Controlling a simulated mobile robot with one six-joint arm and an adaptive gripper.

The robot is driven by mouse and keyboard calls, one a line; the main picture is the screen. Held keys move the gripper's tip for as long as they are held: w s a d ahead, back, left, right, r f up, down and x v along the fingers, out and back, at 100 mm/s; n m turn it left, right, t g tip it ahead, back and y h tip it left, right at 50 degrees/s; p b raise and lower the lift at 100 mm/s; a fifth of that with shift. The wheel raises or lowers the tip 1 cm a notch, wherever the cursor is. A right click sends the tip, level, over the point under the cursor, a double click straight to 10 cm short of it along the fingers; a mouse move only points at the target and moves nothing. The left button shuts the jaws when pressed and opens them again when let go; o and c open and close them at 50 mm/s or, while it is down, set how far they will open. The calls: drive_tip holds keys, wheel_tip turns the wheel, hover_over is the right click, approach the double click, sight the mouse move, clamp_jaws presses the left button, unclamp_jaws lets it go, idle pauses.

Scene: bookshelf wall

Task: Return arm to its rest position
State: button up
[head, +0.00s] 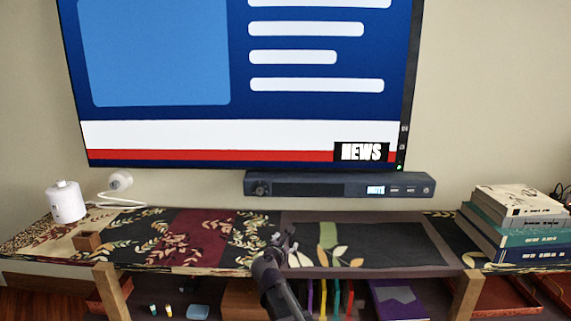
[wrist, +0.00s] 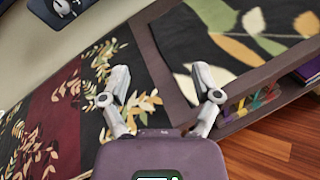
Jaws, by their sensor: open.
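My gripper (head: 284,240) is raised in front of the shelf top, near its middle, in the head view. In the wrist view my gripper (wrist: 160,84) has its two fingers spread wide apart. It is open and nothing is between the fingers. My arm comes up from the bottom of the head view, over the front edge of the shelf.
A TV (head: 240,142) and a soundbar (head: 340,186) are at the wall. The patterned shelf top (head: 215,235) is mostly clear.

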drive_tip(key=s+d+f+m+g, duration=0.95)
drive_tip(key=s+d+m, duration=0.25)
drive_tip(key=d+m, duration=0.35)
drive_tip(key=s+d+f+m+g+y, duration=0.1)
drive_tip(key=s+f+m+g+y, duration=0.15)
drive_tip(key=s+m, duration=0.4)
drive_tip(key=s+f+m+g+y, duration=0.2)
drive_tip(key=s+f+m+g, duration=0.1)
drive_tip(key=s+m, duration=0.4)
wheel_tip(320, 180, up, 24)
drive_tip(key=s+p, duration=0.1)
drive_tip(key=p, duration=2.2)
drive_tip(key=shift+s+n+p, duration=0.3)
drive_tip(key=shift+n+p, duration=0.05)
drive_tip(key=shift+n, duration=0.05)
drive_tip(key=shift+d+f, duration=0.1)
